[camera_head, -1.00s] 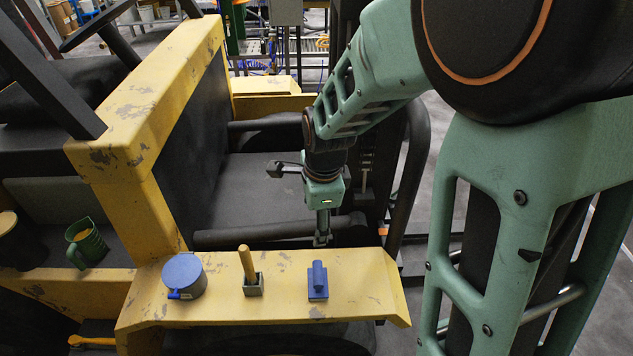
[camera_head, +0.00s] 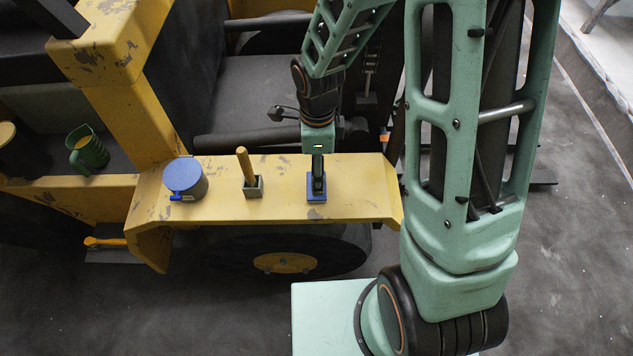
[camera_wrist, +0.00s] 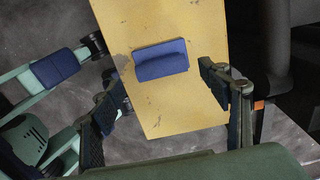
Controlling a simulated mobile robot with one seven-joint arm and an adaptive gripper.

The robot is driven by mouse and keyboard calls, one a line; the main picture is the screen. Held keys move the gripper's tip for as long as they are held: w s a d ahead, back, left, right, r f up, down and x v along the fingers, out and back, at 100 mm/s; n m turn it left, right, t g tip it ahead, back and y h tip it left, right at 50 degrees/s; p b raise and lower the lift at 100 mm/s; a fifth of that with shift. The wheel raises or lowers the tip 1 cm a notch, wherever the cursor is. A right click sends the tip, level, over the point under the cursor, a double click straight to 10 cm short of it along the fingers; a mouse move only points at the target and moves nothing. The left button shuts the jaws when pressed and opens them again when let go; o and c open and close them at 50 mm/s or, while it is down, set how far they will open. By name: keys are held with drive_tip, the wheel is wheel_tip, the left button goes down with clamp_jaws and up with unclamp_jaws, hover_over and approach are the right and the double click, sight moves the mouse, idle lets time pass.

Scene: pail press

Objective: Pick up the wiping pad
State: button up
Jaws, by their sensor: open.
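The wiping pad (camera_head: 316,196) is a small blue block with an upright grip, sitting on the yellow ledge (camera_head: 360,190) near its right end. In the wrist view the pad (camera_wrist: 160,58) lies flat on the ledge, beyond the fingertips and roughly midway between them. My gripper (camera_head: 318,180) hangs over the pad in the head view and hides part of its grip. In the wrist view my gripper (camera_wrist: 165,88) is open, its two dark fingers spread wider than the pad, with nothing between them. I cannot tell whether the fingers touch the pad.
On the same ledge to the left stand a small holder (camera_head: 254,187) with a wooden handle and a blue lidded pail (camera_head: 185,178). A green jug (camera_head: 90,150) stands farther left. Dark machine parts lie behind the ledge; open floor lies in front.

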sight(311, 198)
drive_tip(key=shift+w+a+f, duration=0.1)
drive_tip(key=shift+w+f, duration=0.05)
drive_tip(key=shift+f, duration=1.75)
drive_tip(key=c, duration=1.3)
